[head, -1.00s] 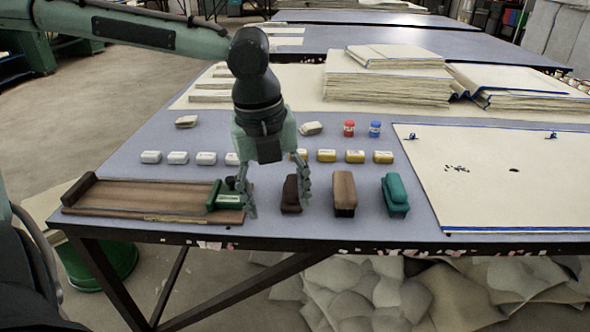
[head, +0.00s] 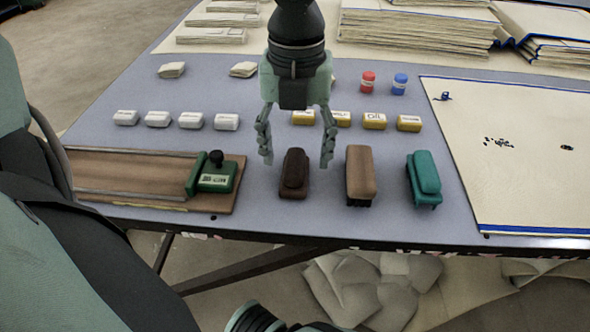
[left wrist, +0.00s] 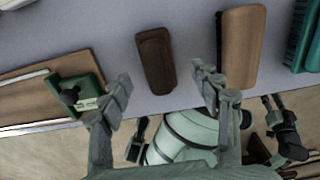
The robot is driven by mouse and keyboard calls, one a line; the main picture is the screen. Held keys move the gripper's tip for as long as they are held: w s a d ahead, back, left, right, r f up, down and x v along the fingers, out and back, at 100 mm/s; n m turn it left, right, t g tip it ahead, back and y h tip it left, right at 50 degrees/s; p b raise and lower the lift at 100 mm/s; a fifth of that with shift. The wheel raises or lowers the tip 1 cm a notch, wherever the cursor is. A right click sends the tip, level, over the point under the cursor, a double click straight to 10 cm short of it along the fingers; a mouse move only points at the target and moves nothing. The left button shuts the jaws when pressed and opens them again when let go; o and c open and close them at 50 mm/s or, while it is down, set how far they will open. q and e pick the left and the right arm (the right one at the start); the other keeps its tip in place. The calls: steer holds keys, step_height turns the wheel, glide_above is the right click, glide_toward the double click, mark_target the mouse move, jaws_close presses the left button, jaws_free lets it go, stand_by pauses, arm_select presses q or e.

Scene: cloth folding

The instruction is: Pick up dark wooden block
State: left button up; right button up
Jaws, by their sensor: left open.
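The dark wooden block (head: 294,173) lies on the blue-grey table near its front edge. My left gripper (head: 297,161) is open and points down, with one finger to each side of the block in the head view. In the left wrist view the dark block (left wrist: 155,60) shows between and beyond the open fingertips (left wrist: 163,84). I see no grip on it, and the height of the fingertips above the table is hard to tell.
A lighter brown block (head: 360,174) and a teal block (head: 424,178) stand to the right. A wooden board (head: 125,175) with a green slider (head: 212,177) lies left. White and yellow small blocks line up behind. A cloth panel (head: 520,190) lies far right.

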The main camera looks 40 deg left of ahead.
mark_target(295, 160)
arm_select(q)
step_height(295, 160, down, 4)
steer(key=shift+a+r+b, duration=0.15)
steer(key=shift+r+b, duration=0.05)
steer(key=shift+b, duration=0.15)
arm_select(e)
steer(key=shift+v, duration=1.15)
steer(key=shift+w+d, duration=0.15)
steer(key=shift+w, duration=0.05)
arm_select(q)
steer(key=c, duration=1.3)
steer(key=shift+c, duration=0.2)
steer(key=shift+r, duration=0.1)
